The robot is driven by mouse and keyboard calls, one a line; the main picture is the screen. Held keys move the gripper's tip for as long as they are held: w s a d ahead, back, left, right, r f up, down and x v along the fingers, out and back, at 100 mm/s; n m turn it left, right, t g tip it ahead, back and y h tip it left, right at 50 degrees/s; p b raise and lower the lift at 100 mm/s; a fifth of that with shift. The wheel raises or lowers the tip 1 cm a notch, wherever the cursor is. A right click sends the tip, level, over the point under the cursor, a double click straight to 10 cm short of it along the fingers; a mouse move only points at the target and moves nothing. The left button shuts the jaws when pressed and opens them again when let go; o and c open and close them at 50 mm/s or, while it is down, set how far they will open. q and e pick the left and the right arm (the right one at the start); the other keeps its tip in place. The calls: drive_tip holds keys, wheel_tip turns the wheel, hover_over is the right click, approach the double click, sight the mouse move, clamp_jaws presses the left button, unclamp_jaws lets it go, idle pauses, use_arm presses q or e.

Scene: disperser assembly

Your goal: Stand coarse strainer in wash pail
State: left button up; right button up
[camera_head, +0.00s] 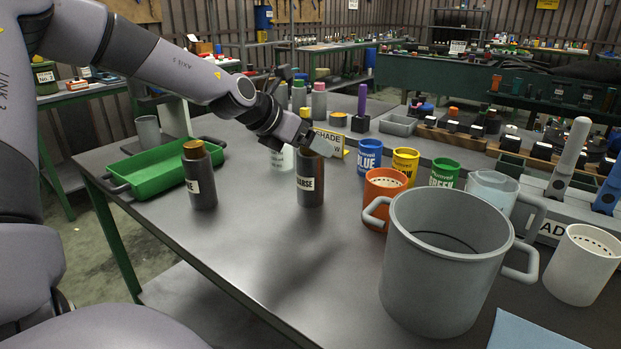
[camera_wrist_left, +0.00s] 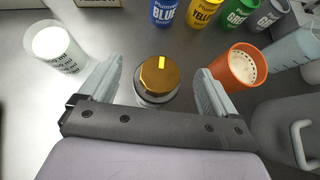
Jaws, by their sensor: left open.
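The coarse strainer (camera_head: 310,182) is a dark upright cylinder with a white label ending in "ARSE", standing on the table. Its top is hidden by my left gripper (camera_head: 312,143) in the head view. In the left wrist view its gold cap (camera_wrist_left: 158,78) sits between the open fingers of my left gripper (camera_wrist_left: 158,88), with space on both sides. The wash pail (camera_head: 435,285) is a large grey pail with side handles, standing upright at the front right. Its visible interior looks empty. My right gripper is not in view.
A similar brown cylinder (camera_head: 201,180) stands left of the strainer, by a green tray (camera_head: 155,172). A white cup (camera_head: 282,158) is close behind the strainer. An orange perforated cup (camera_head: 382,190), labelled colour cups and a clear jug (camera_head: 492,188) stand near the pail. The front middle is clear.

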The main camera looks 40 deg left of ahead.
use_arm(q)
drive_tip(key=shift+w+f, duration=0.45)
drive_tip(key=shift+w, duration=0.15)
clamp_jaws()
drive_tip(key=shift+r, duration=0.2)
drive_tip(key=shift+r, duration=0.1)
